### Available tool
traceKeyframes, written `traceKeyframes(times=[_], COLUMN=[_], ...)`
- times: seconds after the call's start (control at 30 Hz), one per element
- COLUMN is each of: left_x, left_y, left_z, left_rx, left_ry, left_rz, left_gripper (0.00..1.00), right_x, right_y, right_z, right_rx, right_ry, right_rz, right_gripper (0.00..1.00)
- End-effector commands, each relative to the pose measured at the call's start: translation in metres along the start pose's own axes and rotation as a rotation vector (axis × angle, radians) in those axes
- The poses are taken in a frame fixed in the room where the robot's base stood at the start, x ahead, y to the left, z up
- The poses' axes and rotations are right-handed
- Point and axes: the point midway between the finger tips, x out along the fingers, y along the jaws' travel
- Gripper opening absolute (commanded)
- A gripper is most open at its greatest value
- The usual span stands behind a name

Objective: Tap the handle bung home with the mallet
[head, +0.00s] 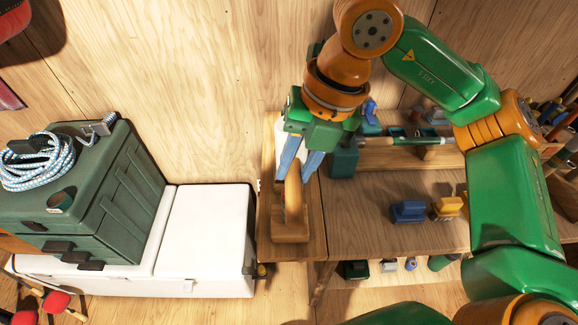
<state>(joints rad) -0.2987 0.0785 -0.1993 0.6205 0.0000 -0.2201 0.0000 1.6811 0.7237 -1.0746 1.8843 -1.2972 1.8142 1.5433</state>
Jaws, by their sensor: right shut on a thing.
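My right gripper (297,178) hangs over a narrow wooden board at the left end of the bench. Its blue-grey fingers are shut on a wooden piece that looks like the mallet (290,231). Its blocky end is low over or on the board; I cannot tell if it touches. To the right, a rod with a green and pale handle (400,141) lies level across the bench, its left end near a green block like a vise (343,162). The handle bung is too small or hidden to make out. My left gripper is not in view.
A blue item (408,211) and a yellow item (447,207) sit on the bench (365,235). A white cooler (205,235) stands left, with a green tackle box (125,185) and coiled rope (38,163) on it. The bench front is mostly clear.

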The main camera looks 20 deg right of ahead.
Motion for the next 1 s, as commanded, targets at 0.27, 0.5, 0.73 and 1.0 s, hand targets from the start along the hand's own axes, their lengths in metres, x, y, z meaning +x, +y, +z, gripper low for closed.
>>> traceKeyframes(times=[0.27,0.5,0.73,1.0], left_x=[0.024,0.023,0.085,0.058], left_y=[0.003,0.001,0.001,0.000], left_z=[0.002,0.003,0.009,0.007], left_rx=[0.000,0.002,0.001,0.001], left_ry=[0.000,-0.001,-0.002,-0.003], left_rz=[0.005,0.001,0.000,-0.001], left_gripper=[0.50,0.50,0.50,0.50], right_x=[0.028,0.028,0.090,0.061], right_y=[-0.007,-0.007,-0.024,-0.016], right_z=[-0.001,-0.001,-0.002,-0.001], right_rx=[0.000,0.000,0.000,0.000], right_ry=[-0.001,-0.001,0.000,-0.001], right_rz=[0.000,0.000,0.000,0.001], right_gripper=[0.00,0.00,0.00,0.00])
